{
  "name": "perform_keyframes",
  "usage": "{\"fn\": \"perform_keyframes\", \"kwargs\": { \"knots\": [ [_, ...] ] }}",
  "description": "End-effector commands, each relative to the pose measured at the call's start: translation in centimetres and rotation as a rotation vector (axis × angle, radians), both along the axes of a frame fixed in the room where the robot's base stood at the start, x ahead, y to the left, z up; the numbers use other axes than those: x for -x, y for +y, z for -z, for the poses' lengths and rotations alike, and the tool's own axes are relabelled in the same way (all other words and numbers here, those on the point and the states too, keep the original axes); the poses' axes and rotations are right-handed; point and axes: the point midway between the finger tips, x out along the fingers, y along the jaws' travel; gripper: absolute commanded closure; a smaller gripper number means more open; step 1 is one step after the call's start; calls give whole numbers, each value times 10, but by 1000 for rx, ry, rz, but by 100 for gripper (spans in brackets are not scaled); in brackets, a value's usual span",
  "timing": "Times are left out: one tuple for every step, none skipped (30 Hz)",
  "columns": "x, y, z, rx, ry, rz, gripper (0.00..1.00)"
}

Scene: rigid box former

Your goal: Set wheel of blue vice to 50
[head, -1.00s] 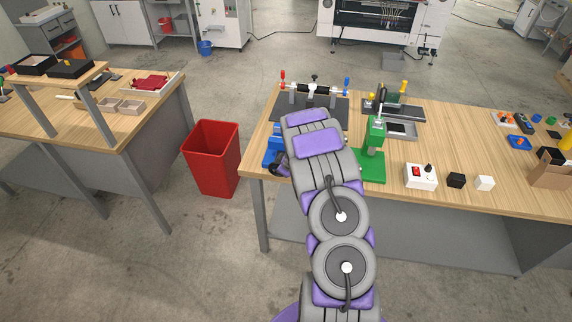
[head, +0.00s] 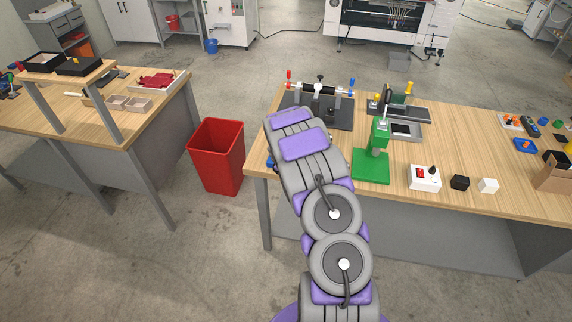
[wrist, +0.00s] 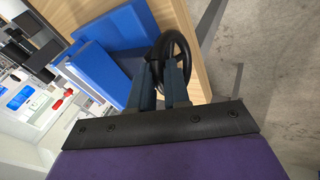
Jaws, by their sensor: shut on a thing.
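The blue vice (wrist: 115,40) fills the upper left of the wrist view, on the wooden table. Its black wheel (wrist: 182,50) is a ring at the table's edge. My gripper (wrist: 165,80) reaches the wheel and its two fingers are shut on part of it. How much of the rim lies between the fingers is partly hidden. No number or scale on the wheel can be read. In the head view my arm hides the gripper and wheel, and only a small blue bit of the vice (head: 269,162) shows left of the arm.
A green press (head: 371,165) stands right of my arm on the workbench (head: 440,150). A white switch box (head: 424,178) and small black and white blocks lie further right. A red bin (head: 216,157) stands on the floor left of the bench. A dark fixture plate (head: 340,115) lies behind.

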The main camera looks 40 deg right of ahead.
Motion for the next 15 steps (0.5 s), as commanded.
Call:
{"fn": "perform_keyframes", "kwargs": {
  "knots": [
    [-6, 0, -6, 3, -16, -6, 100],
    [-6, 0, -6, 3, -16, -6, 81],
    [-6, 1, -6, 2, -16, -6, 77],
    [-6, 1, -5, 2, -15, -6, 75],
    [-5, 1, -5, 1, -14, -6, 75],
    [-5, 1, -5, 2, -14, -6, 75],
    [-5, 1, -5, 2, -13, -4, 75],
    [-4, 1, -4, 1, -13, -5, 75],
    [-4, 0, -4, 1, -12, -4, 75],
    [-4, 0, -4, 1, -11, -4, 75],
    [-3, 0, -4, 1, -11, -4, 75],
    [-3, 0, -4, 1, -10, -3, 75],
    [-3, 0, -3, 1, -10, -3, 75],
    [-2, 0, -3, 1, -8, -3, 75],
    [-2, 0, -3, 1, -8, -3, 75]
  ]
}}
